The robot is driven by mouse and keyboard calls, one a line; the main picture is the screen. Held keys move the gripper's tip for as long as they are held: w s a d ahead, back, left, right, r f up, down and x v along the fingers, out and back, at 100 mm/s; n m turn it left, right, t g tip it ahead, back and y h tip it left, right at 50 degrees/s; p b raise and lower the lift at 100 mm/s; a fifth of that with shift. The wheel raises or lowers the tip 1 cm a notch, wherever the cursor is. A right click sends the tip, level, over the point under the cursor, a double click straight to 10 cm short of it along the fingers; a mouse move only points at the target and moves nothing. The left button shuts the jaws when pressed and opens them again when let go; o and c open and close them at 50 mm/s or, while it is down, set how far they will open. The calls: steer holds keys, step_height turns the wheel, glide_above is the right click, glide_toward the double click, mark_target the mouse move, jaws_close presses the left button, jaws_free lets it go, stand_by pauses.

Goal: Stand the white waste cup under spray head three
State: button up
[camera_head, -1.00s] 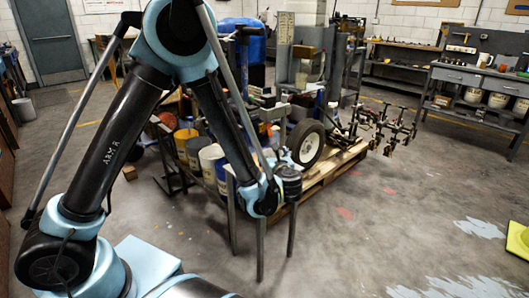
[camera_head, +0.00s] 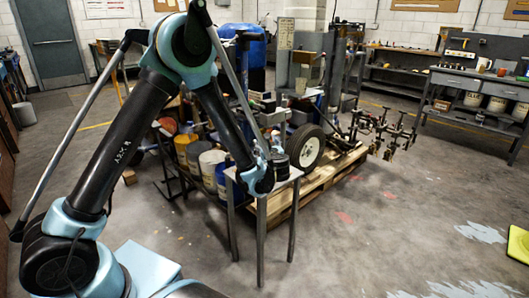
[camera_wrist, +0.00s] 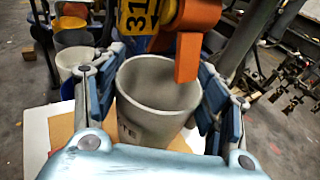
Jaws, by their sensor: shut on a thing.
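A pale grey-white cup (camera_wrist: 150,110) stands upright and open-topped between the blue finger pads of my gripper (camera_wrist: 157,95) in the wrist view. The pads close on it from both sides. In the head view my gripper (camera_head: 275,162) is over a small metal-legged stand (camera_head: 293,176); the cup cannot be made out there. Several spray heads (camera_head: 385,135) hang from the striper's bar to the right, well apart from my gripper. They also show in the wrist view (camera_wrist: 297,78). I cannot tell which is head three.
An orange part (camera_wrist: 190,40) and a yellow numbered tag (camera_wrist: 138,16) are close beyond the cup. Paint buckets (camera_head: 209,165) and a wheel (camera_head: 305,147) stand by a wooden pallet (camera_head: 325,178). A yellow item (camera_head: 518,240) lies far right. The floor in front is open.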

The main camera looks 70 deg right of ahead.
steer(key=shift+f, duration=1.25)
steer(key=shift+f, duration=0.15)
steer(key=o, duration=1.1)
steer(key=v, duration=1.2)
steer(key=shift+s, duration=0.1)
